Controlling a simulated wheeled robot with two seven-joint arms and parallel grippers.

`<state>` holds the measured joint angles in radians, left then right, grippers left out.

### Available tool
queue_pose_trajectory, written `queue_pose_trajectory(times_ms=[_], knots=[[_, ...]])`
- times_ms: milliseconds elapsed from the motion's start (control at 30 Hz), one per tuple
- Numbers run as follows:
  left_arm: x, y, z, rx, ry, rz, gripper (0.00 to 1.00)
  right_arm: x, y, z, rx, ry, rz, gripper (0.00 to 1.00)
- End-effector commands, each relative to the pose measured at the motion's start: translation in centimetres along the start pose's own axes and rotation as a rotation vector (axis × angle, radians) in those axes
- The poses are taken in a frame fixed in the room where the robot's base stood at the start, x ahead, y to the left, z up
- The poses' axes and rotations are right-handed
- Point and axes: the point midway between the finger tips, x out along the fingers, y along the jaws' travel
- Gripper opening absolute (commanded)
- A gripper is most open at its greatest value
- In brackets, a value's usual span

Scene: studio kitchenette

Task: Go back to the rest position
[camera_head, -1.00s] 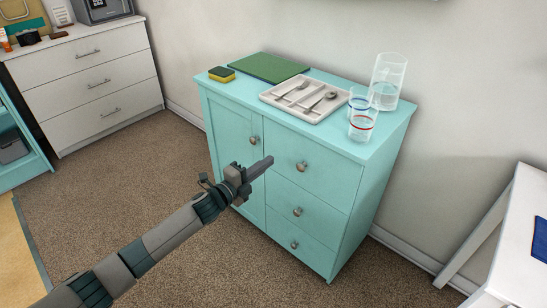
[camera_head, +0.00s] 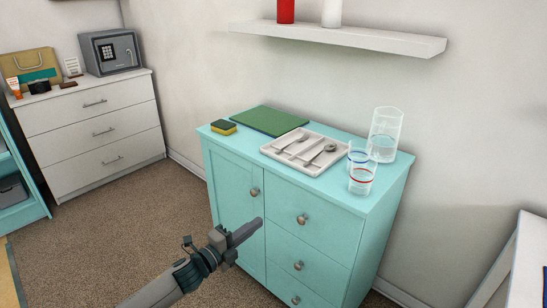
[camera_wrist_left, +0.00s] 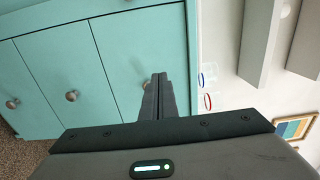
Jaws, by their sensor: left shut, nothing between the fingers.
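My left gripper (camera_head: 247,231) is shut and empty. It is in front of the teal cabinet (camera_head: 233,180), below the height of its top, and appears apart from it. In the left wrist view its closed fingers (camera_wrist_left: 158,98) point toward the teal cabinet front with round knobs. My right gripper is not in view.
On the cabinet top are a sponge (camera_head: 223,127), a green board (camera_head: 268,121), a cutlery tray (camera_head: 273,153) with utensils, a clear pitcher (camera_head: 386,132) and glasses (camera_head: 362,172). A wall shelf (camera_head: 350,39) is above. A white table (camera_head: 527,265) stands right. Carpet (camera_head: 120,220) is clear at left.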

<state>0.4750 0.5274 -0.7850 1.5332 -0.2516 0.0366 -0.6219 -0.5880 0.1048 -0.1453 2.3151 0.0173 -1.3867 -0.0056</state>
Motion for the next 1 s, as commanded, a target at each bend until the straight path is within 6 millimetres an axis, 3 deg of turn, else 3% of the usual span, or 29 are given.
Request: queue_pose_trajectory(times_ms=[167, 267, 467, 700, 1000], knots=[[-0.6, 1.6, 0.0, -0.078, -0.034, 0.025, 0.0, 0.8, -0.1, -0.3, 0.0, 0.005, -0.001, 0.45], [-1.5, 3.8, -0.1, -0.185, -0.084, 0.058, 0.0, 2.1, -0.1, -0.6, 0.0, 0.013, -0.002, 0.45], [-6.0, 11.8, -0.9, -0.525, -0.262, 0.165, 0.0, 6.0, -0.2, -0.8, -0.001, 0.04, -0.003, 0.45], [-15.5, 23.1, -4.7, -0.96, -0.544, 0.306, 0.0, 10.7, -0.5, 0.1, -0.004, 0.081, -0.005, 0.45], [-29.4, 33.2, -12.9, -1.371, -0.892, 0.443, 0.0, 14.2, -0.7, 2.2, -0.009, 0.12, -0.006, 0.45]])
